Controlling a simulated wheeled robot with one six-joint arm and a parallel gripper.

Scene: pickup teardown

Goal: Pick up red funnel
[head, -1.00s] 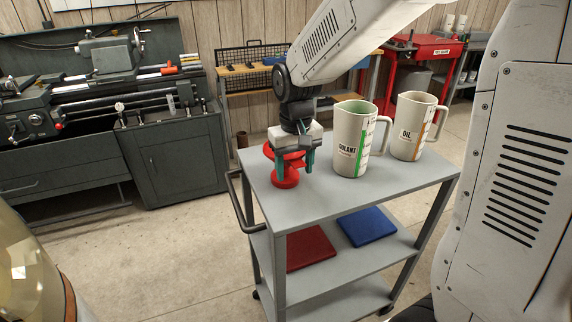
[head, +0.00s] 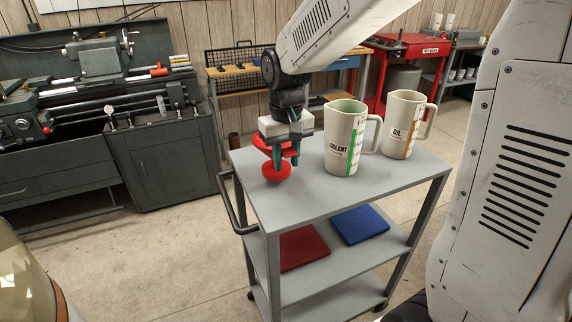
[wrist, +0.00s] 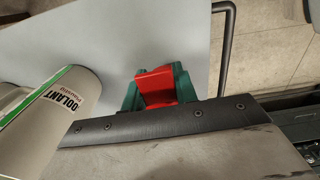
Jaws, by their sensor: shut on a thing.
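The red funnel (head: 276,172) is at the left end of the grey cart's top (head: 340,190) in the head view. My gripper (head: 285,160) is above it, pointing down, with its green fingers shut on the funnel's middle. Part of the funnel is hidden behind the fingers. Its lower end seems just above the cart top, though the gap is hard to tell. In the wrist view the red funnel (wrist: 157,86) sits between the two green fingers of my gripper (wrist: 158,92).
The coolant jug (head: 342,150) stands close to the right of my gripper, with the oil jug (head: 400,125) beyond it. A red mat (head: 302,248) and a blue mat (head: 358,226) lie on the cart's lower shelf. The cart's handle (head: 232,205) is at left.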

